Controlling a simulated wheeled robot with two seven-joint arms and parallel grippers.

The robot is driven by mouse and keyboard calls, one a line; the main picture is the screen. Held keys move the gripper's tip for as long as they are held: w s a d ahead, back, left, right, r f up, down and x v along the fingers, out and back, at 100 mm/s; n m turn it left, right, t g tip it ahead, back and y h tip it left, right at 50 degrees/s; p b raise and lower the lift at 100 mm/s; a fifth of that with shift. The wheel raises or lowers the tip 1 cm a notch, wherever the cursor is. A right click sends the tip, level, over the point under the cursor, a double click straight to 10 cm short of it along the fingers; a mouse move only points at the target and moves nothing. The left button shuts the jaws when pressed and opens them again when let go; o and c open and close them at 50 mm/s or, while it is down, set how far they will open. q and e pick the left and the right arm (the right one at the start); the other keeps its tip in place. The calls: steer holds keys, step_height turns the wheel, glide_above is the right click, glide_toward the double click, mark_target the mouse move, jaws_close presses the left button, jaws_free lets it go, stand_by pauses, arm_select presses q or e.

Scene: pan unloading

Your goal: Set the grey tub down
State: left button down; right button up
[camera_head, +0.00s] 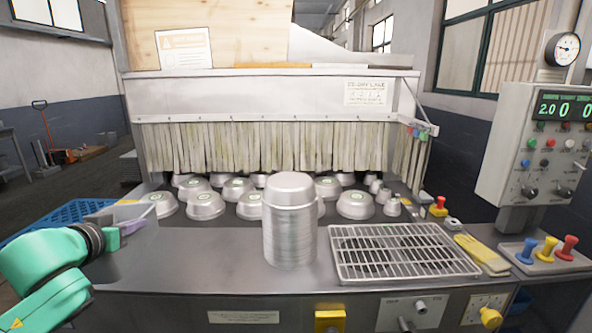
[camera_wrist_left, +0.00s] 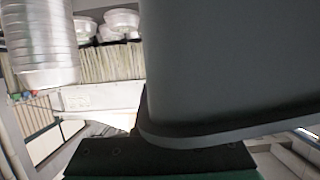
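The grey tub (camera_head: 140,246) is at the left end of the metal counter in the head view, beside the tall stack of pans. My left gripper (camera_head: 122,229) reaches in from the left and is shut on the tub's near-left rim; the fingertips are partly hidden. In the left wrist view the tub's smooth grey wall (camera_wrist_left: 230,60) fills the right side, with its rim close against the gripper. Whether the tub's base touches the counter cannot be told. My right gripper is not in view.
A tall stack of silver pans (camera_head: 290,225) stands at the counter's middle, with a wire rack (camera_head: 400,252) to its right. Several upturned pans lie behind, before a strip curtain (camera_head: 270,146). A blue crate (camera_head: 62,216) is at the left. Yellow gloves (camera_head: 482,254) lie right.

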arm_select(q)
steer(key=s+d+f, duration=0.9)
steer(key=s+f, duration=0.1)
steer(key=f, duration=0.4)
steer(key=s+d+f, duration=1)
steer(key=f, duration=0.3)
steer(key=shift+f+m+h, duration=0.3)
steer(key=shift+f, duration=0.1)
steer(key=shift+r, duration=0.1)
steer(key=shift+a+r, duration=0.25)
steer(key=shift+a, duration=0.35)
